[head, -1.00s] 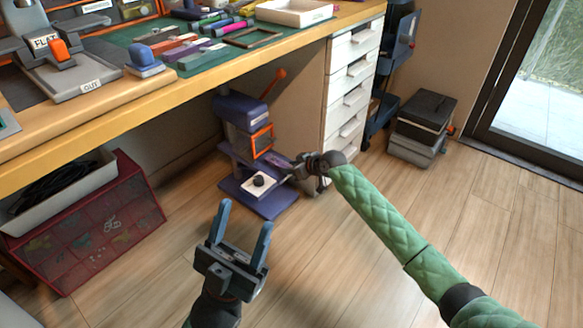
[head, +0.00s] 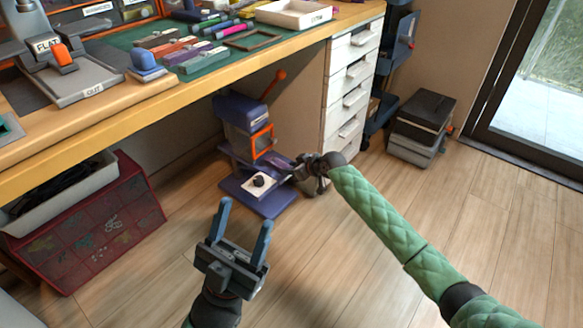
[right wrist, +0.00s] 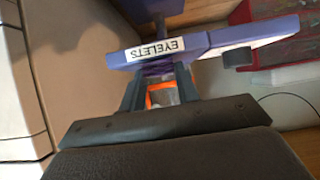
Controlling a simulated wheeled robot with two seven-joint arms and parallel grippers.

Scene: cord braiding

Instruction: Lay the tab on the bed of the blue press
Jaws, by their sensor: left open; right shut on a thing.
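The blue press (head: 240,112), violet-blue, stands on the floor under the workbench. Its bed carries a white square pad (head: 249,189) with a small black round piece on it. An EYELETS label (right wrist: 155,48) on the press shows upside down in the right wrist view. My right gripper (head: 297,169) is at the press's right side, shut on a thin purple piece (head: 279,161), seemingly the tab, close to the bed's right edge. Between its fingers in the right wrist view (right wrist: 160,78) the piece is mostly hidden. My left gripper (head: 244,222) is open and empty, in front of the press.
An orange frame (head: 262,142) is on the press's front. A red crate (head: 85,230) stands at the left. White drawers (head: 351,95) stand behind to the right. The workbench edge (head: 190,90) hangs above. The floor in front is clear.

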